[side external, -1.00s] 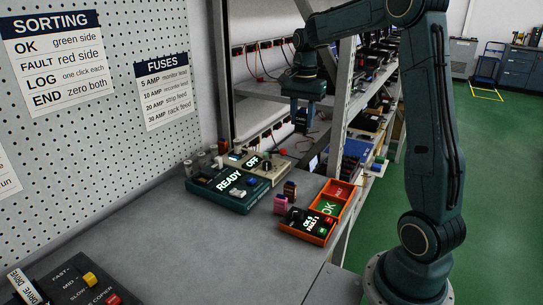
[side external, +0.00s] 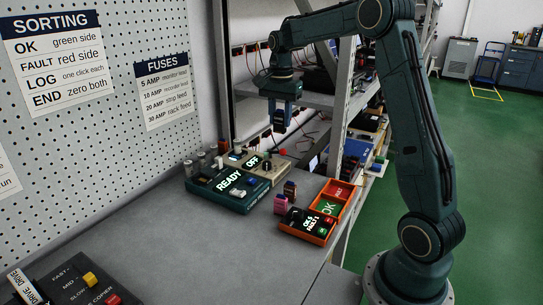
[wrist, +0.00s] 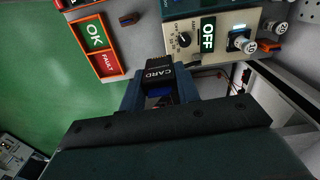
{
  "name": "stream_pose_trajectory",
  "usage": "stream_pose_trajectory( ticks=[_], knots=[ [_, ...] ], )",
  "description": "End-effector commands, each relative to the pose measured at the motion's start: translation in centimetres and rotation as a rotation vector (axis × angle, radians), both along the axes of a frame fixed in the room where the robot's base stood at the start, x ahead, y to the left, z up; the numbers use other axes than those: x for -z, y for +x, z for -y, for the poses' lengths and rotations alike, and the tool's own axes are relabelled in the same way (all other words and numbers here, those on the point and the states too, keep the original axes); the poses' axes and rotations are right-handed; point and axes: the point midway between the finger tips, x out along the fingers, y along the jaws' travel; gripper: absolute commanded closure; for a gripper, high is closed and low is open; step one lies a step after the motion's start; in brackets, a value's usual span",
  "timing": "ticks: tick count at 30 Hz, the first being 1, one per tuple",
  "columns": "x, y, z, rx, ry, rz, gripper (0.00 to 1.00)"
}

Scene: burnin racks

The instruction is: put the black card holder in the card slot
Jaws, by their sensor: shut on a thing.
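The black card holder (wrist: 160,74), with white CARD lettering, sits between my gripper's (wrist: 158,92) blue fingers in the wrist view. My gripper (side external: 281,125) is shut on it and points down, above and behind the bench devices in the side view. A dark teal box with a READY screen (side external: 230,181) stands on the bench. Behind it is a beige box with an OFF screen (side external: 253,162), which also shows in the wrist view (wrist: 208,33). I cannot make out the card slot for certain.
An orange tray with OK and FAULT panels (side external: 335,190) and an orange-rimmed counter (side external: 311,225) stand at the bench's right edge. Small pink and brown blocks (side external: 281,204) stand nearby. A metal shelf post (side external: 343,105) rises behind.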

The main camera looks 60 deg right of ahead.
Motion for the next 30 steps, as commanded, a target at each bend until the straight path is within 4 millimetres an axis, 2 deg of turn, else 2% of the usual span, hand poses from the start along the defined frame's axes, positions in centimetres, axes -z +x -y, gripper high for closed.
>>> stream_pose_trajectory(
  ticks=[1, 6, 11, 18, 24, 30],
  knots=[
    [0.3, 1.3, -0.5, -0.002, 0.001, -0.001, 0.9],
    [1.2, 5.4, -2.1, 0.005, 0.001, -0.001, 0.9],
    [2.3, 9.0, -4.1, 0.012, 0.0, -0.002, 0.9],
    [4.2, 13.9, -7.8, 0.024, 0.001, -0.003, 0.9],
    [5.8, 17.1, -11.1, 0.034, 0.0, -0.002, 0.9],
    [6.9, 18.9, -13.4, 0.042, 0.0, -0.001, 0.9]
  ],
)
